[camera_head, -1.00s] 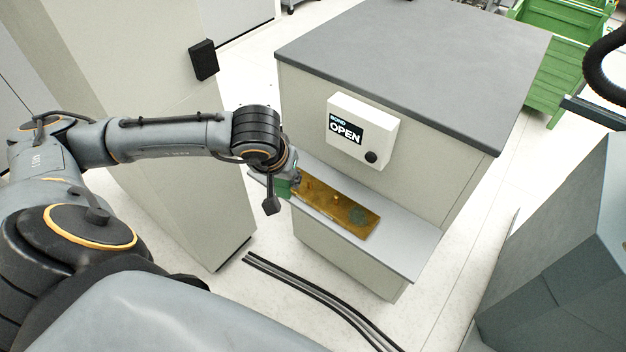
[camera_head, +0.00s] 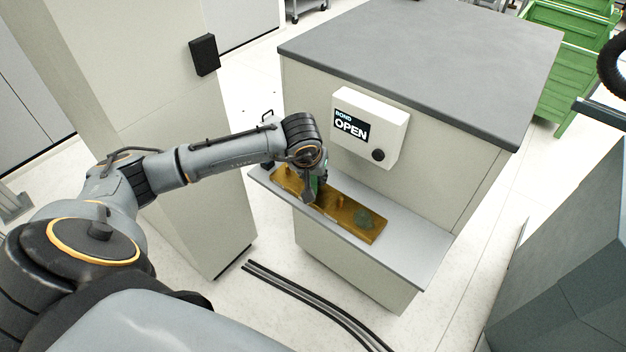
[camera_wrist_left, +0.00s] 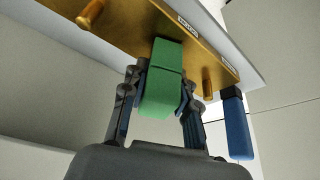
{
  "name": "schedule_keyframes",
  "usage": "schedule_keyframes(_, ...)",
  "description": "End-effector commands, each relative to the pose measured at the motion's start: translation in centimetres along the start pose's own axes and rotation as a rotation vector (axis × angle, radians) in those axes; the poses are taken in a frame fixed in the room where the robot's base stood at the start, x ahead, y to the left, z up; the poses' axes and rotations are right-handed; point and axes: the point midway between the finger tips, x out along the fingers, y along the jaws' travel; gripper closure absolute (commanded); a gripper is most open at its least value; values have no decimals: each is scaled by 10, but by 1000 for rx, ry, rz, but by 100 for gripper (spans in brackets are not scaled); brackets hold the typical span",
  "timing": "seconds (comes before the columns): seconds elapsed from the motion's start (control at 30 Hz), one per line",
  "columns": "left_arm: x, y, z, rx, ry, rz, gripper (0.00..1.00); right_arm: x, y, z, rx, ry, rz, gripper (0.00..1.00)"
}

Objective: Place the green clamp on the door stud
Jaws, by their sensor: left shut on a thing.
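The green clamp (camera_wrist_left: 163,85) is between the fingers of my left gripper (camera_wrist_left: 158,100) in the wrist view, which is shut on it. In the head view only a sliver of the clamp (camera_head: 321,184) shows beside the gripper (camera_head: 310,192). The gripper is over the amber door plate (camera_head: 325,212), between its ends. In the wrist view, the plate (camera_wrist_left: 215,50) carries a gold stud (camera_wrist_left: 207,86) to the right of the clamp and another (camera_wrist_left: 90,14) to the left. The clamp appears close to the plate; I cannot tell whether it touches. My right gripper is not visible.
The plate lies on a grey shelf (camera_head: 413,246) fixed to a cabinet (camera_head: 420,40) with an OPEN panel (camera_head: 366,128). A dull green round patch (camera_head: 366,219) is near the plate's right end. A blue part (camera_wrist_left: 237,128) hangs right of the clamp. Cables (camera_head: 310,292) run on the floor.

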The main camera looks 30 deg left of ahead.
Motion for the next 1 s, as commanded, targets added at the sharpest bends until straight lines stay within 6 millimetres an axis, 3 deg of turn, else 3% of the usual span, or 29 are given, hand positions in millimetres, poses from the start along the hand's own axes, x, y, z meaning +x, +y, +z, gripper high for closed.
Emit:
schedule_keyframes(0.37,5,0,1,0,3,0,100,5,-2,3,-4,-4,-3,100)
schedule_keyframes(0.4,4,0,1,0,2,0,67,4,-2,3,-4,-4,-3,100)
schedule_keyframes(0.5,3,0,1,0,2,0,48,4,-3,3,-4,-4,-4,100)
schedule_keyframes(0.83,2,0,0,0,2,0,48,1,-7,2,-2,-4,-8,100)
schedule_keyframes(1.0,-16,0,-2,1,7,1,48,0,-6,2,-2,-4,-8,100)
